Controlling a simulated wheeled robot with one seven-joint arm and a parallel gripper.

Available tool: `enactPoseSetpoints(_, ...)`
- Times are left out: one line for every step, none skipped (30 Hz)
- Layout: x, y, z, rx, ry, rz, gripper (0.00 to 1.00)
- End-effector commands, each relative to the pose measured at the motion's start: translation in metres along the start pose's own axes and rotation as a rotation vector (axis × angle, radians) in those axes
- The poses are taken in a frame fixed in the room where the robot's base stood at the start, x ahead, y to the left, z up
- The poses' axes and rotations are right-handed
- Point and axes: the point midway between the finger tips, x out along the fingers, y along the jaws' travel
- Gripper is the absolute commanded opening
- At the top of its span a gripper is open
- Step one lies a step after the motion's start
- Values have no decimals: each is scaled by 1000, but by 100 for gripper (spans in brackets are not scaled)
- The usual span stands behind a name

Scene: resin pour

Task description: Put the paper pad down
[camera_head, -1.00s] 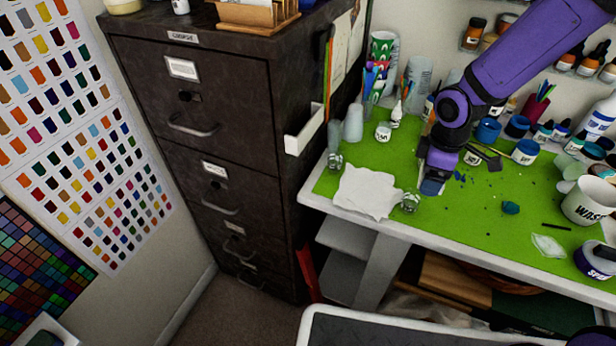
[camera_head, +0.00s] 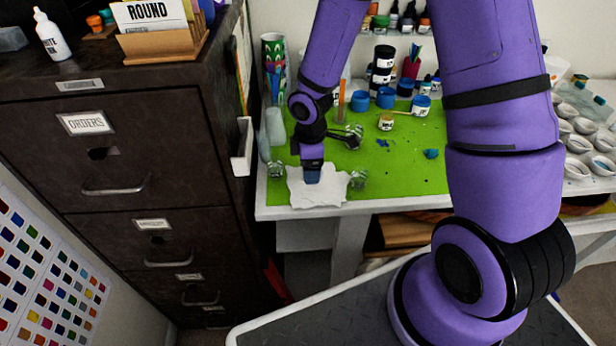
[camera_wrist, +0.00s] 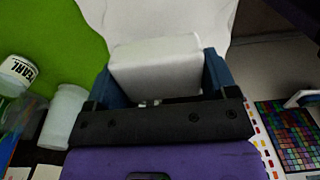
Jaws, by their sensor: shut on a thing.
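My gripper (camera_head: 312,173) is over the crumpled white paper sheet (camera_head: 300,197) near the front left of the green work mat (camera_head: 405,165). In the wrist view my gripper (camera_wrist: 158,75) has its two blue fingers on either side of a white block, the paper pad (camera_wrist: 155,62), and is shut on it. The white sheet shows beyond the pad in the wrist view (camera_wrist: 185,18). In the head view the gripper hides the pad. I cannot tell whether the pad touches the sheet.
A small clear jar (camera_head: 358,180) stands right of the sheet, another (camera_head: 276,169) at its left. A dark filing cabinet (camera_head: 130,150) stands left of the table. Paint jars (camera_head: 386,97) line the back. The mat's right part is mostly clear.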

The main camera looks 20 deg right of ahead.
Motion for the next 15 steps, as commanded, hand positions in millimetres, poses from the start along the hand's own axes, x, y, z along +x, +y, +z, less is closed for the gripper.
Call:
enactPoseSetpoints(3,0,0,0,0,0,57)
enactPoseSetpoints(5,0,0,0,0,0,57)
enactPoseSetpoints(9,0,0,0,-1,-1,57)
enactPoseSetpoints(13,-1,0,0,-1,-2,57)
enactPoseSetpoints(18,-1,0,-1,-1,-2,57)
enactPoseSetpoints(23,-1,0,-2,-2,-2,57)
enactPoseSetpoints(28,-1,0,-2,-2,-3,57)
enactPoseSetpoints(31,-1,-1,-2,-1,-2,57)
enactPoseSetpoints(36,0,0,-1,-1,-2,57)
enactPoseSetpoints(39,0,0,0,-2,-2,57)
enactPoseSetpoints(41,0,0,-1,-1,-1,57)
enactPoseSetpoints(43,0,0,-1,0,0,57)
enactPoseSetpoints(43,0,0,0,0,1,57)
enactPoseSetpoints(44,0,0,0,1,1,57)
enactPoseSetpoints(44,0,0,0,1,1,57)
